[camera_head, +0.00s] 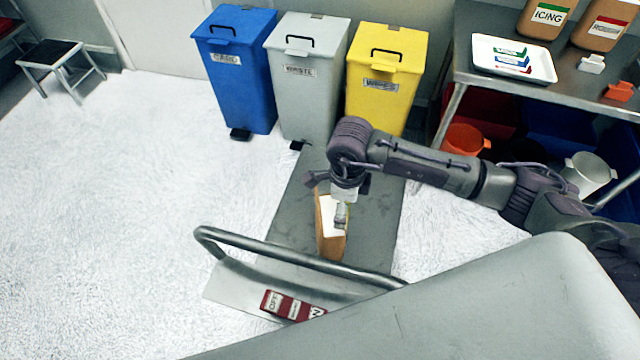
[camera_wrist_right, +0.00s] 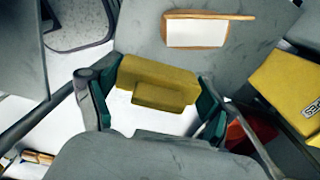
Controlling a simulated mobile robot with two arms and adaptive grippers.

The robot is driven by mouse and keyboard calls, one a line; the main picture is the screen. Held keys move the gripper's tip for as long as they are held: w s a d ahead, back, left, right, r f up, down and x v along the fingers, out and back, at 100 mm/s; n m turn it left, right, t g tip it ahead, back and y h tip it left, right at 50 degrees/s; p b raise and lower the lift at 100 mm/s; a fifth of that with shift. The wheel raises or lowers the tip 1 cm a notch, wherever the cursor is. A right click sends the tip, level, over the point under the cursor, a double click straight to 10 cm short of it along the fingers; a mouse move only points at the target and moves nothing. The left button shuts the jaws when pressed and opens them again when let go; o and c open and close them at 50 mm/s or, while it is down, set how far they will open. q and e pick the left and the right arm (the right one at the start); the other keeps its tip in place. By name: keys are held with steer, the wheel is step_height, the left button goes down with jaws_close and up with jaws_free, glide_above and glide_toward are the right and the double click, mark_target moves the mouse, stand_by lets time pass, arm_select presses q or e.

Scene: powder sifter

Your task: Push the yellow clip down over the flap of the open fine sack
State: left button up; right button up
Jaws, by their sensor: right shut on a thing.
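My right gripper (camera_head: 342,205) comes in from the right and points down over the open fine sack in the head view. In the right wrist view, its green-padded fingers (camera_wrist_right: 155,100) are shut on the yellow clip (camera_wrist_right: 155,78). The brown sack (camera_head: 331,246) stands on a grey surface, partly hidden by the gripper. In the right wrist view the sack (camera_wrist_right: 197,33) shows as a white area with a brown rim, beyond the clip. The clip appears apart from it there; their height difference is unclear. I cannot make out the clip clearly in the head view. My left gripper is out of view.
Blue (camera_head: 238,85), grey (camera_head: 310,90) and yellow (camera_head: 385,90) bins stand behind. A metal table (camera_head: 480,88) with a white tray (camera_head: 540,72) is at right.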

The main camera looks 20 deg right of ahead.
arm_select(q)
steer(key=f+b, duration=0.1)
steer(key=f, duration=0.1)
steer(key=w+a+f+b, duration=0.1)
steer(key=shift+b, duration=0.35)
arm_select(e)
steer(key=w+a+f+m, duration=0.1)
steer(key=w+m, duration=0.3)
steer(key=m, duration=1.2)
steer(key=w+a+f+m, duration=0.1)
steer(key=w+m, duration=0.4)
steer(key=m, duration=1.1)
steer(key=shift+a+f+m, duration=0.3)
steer(key=shift+a+f, duration=0.05)
steer(key=shift+f, duration=0.2)
steer(key=shift+f, duration=0.1)
